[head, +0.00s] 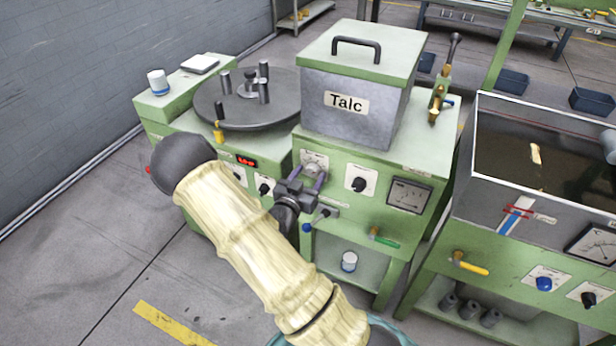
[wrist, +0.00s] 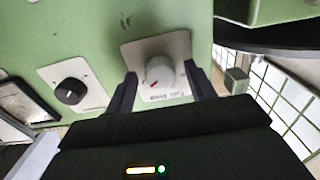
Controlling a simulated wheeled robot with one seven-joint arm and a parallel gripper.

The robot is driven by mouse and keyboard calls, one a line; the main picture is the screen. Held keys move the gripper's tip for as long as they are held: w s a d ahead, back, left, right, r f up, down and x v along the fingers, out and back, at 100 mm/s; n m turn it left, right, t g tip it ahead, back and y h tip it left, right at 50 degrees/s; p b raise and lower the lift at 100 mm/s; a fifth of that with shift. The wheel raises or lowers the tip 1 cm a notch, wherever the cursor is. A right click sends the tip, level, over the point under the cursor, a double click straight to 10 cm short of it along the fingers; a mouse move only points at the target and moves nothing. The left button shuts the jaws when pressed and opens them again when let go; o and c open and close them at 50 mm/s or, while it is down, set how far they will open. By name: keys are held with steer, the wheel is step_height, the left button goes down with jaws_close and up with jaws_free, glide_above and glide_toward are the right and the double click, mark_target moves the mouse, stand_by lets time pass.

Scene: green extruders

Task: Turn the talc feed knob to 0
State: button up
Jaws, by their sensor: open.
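The green machine (head: 420,176) carries a grey metal bin marked "Talc" (head: 372,112). On its front panel is a light grey round knob (head: 312,160) on a pale plate. In the wrist view this knob (wrist: 160,72) shows a short red mark on its lower left side; the plate's lettering is too blurred to read surely. My gripper (head: 308,177) is open in front of it. In the wrist view the two dark fingers (wrist: 161,85) stand on either side of the knob, with gaps visible, so they do not appear to grip it.
A black knob (head: 358,185) on its own plate is beside it, also in the wrist view (wrist: 69,91). A dial gauge (head: 408,195) is further right. Below are a blue-tipped lever (head: 308,227) and a green-handled valve (head: 384,240). A round turntable (head: 245,112) stands left.

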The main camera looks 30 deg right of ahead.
steer(key=shift+c, duration=0.2)
steer(key=c, duration=0.9)
steer(key=shift+c, duration=0.2)
